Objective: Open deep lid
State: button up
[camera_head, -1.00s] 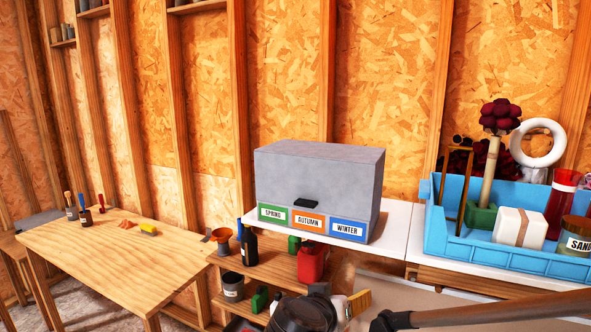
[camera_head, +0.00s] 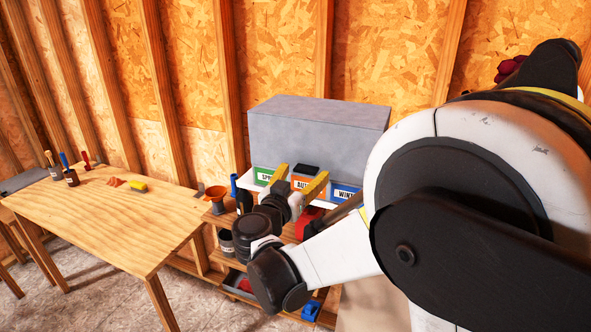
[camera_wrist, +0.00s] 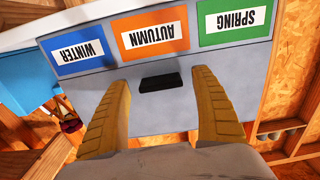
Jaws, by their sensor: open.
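The grey box (camera_head: 318,128) stands on a white shelf against the wall, its deep grey lid (camera_head: 280,145) down. A black handle (camera_head: 306,170) sits low on the lid's front, above the SPRING, AUTUMN and WINTER labels. The handle also shows in the wrist view (camera_wrist: 160,82), where the labels appear upside down. My gripper (camera_head: 302,174) is open in front of the box. Its two yellow fingers lie on either side of the handle in the picture, with wide gaps. Nothing is held. Whether the fingertips reach the lid's face is unclear.
A wooden table (camera_head: 110,225) with small tools stands at the left. A lower shelf under the box holds an orange funnel (camera_head: 216,193), bottles and a red can. A blue crate (camera_wrist: 25,85) shows beside the box in the wrist view. My arm hides the right side.

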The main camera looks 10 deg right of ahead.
aim_at(310, 133)
jog(key=shift+x, duration=0.75)
jog(key=c, duration=1.4)
jog(key=shift+r+p, duration=0.35)
jog(key=shift+c, duration=0.2)
jog(key=r+g+y+p, duration=0.1)
jog(key=r+p, duration=0.1)
jog(key=p, duration=0.1)
jog(key=w+d+r+g+y+p, duration=0.1)
jog(key=r+p, duration=0.2)
jog(key=p, duration=0.1)
jog(key=w+r+g+p, duration=0.1)
jog(key=r+g+p, duration=0.1)
jog(key=r+p, duration=0.1)
jog(key=shift+w+d+r+y+p, duration=0.2)
jog(key=shift+d+r+y+p, duration=0.1)
jog(key=shift+d+y, duration=0.1)
jog(key=shift+w+d+r+p, duration=0.4)
jog(key=shift+w+r+p, duration=0.1)
jog(key=shift+w+r, duration=0.25)
jog(key=shift+s, duration=0.1)
